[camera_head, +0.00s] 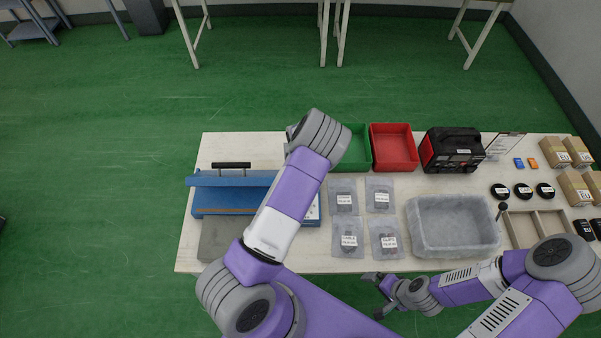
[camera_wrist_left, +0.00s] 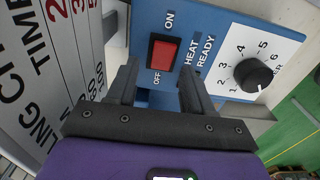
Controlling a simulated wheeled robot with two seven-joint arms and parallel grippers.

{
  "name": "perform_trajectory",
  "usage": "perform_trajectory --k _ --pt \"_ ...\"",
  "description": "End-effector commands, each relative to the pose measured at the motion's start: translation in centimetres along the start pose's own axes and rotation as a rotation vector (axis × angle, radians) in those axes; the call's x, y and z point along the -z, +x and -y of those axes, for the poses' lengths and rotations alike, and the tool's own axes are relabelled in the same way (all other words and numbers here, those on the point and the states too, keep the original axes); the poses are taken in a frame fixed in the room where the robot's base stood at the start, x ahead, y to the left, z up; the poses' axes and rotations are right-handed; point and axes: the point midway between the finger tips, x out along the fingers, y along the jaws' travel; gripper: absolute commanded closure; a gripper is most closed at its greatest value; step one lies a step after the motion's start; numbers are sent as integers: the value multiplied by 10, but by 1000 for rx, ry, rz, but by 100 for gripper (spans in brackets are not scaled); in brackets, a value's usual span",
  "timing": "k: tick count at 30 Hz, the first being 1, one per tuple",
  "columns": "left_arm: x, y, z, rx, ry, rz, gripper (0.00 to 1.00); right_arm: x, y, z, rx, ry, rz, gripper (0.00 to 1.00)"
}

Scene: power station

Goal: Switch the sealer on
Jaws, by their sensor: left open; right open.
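The blue sealer (camera_head: 222,199) with a black handle lies at the left of the table in the head view; my left arm covers its right part. In the left wrist view its blue panel (camera_wrist_left: 215,22) shows a red rocker switch (camera_wrist_left: 163,54) between the ON and OFF labels. I cannot tell which side is pressed. My left gripper (camera_wrist_left: 158,82) is open and empty, its fingertips just below the switch on either side, contact unclear. It is hidden in the head view. My right gripper (camera_head: 375,282) is open at the table's front edge, away from the sealer.
A dial (camera_wrist_left: 254,75) sits right of the switch. On the table (camera_head: 192,255) are a green bin (camera_head: 358,148), a red bin (camera_head: 393,147), a black-and-red power station (camera_head: 452,150), a grey tray (camera_head: 453,251) and several labelled bags (camera_head: 346,237). Small boxes stand at the right.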

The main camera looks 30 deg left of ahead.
Motion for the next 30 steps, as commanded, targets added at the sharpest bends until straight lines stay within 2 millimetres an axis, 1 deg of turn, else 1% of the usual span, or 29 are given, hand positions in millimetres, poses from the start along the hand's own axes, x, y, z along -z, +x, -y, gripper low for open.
perform_trajectory --k 3,11,15,21,26,30 --pt "0 7 0 1 1 0 49 0 0 0 0 0 0 0" --pt "0 8 0 0 0 1 49 0 0 0 0 0 0 0" --pt "0 7 0 0 0 1 70 0 0 0 0 0 0 0" --pt "0 7 0 0 0 1 100 0 0 0 0 0 0 0" --pt "-1 7 0 1 2 -14 100 0 -2 0 0 0 0 0" --pt "-4 5 1 3 8 -97 100 0 -9 3 0 0 0 0"
